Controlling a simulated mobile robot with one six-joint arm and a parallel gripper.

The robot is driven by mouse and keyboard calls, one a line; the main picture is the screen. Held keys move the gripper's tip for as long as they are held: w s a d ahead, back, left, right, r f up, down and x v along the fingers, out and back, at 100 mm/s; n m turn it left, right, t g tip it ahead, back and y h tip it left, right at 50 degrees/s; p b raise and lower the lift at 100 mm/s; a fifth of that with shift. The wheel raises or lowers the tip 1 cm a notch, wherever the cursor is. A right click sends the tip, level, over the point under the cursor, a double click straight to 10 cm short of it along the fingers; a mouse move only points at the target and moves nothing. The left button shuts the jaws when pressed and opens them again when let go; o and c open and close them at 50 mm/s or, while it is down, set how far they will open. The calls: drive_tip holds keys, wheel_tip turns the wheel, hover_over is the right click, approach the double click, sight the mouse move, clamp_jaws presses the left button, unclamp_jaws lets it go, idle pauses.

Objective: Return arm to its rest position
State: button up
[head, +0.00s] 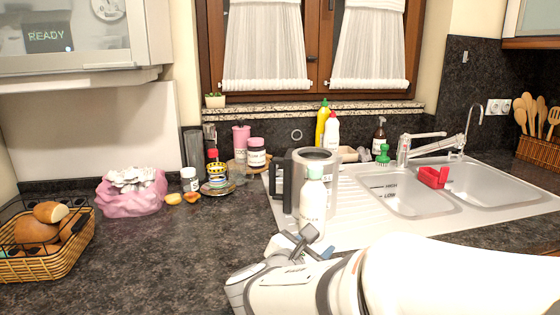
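My gripper (302,243) shows at the bottom centre, at the end of my white arm, which reaches in from the lower right. Its grey and bluish finger parts point away from the camera, just in front of the white bottle with a pale green cap (313,203). I cannot tell whether the gripper touches the bottle or whether its fingers are apart. The bottle stands upright at the left end of the white sink unit (345,222). A steel jug with a dark handle (283,190) stands right behind it.
A bread basket (50,262) and pink bag (130,195) are at the left. Small jars and a cup (217,180) stand near the back wall. Sink basins (400,190) with a red holder (433,177) are at the right. The dark counter (170,260) is clear at left centre.

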drive_tip(key=s+d+m+g+y+p, duration=0.1)
drive_tip(key=s+d+m+g+p, duration=0.7)
drive_tip(key=s+d+m, duration=0.4)
drive_tip(key=s+a+r+m+g+y+p, duration=0.1)
drive_tip(key=s+a+m+y+p, duration=0.1)
drive_tip(key=m, duration=0.5)
drive_tip(key=s+a+r+m+g+y+p, duration=0.1)
drive_tip(key=s+a+r+m+y+p, duration=0.1)
drive_tip(key=m+y, duration=0.3)
drive_tip(key=shift+s+r+m+p, duration=0.25)
drive_tip(key=shift+s+m+p, duration=0.25)
drive_tip(key=shift+m, duration=0.4)
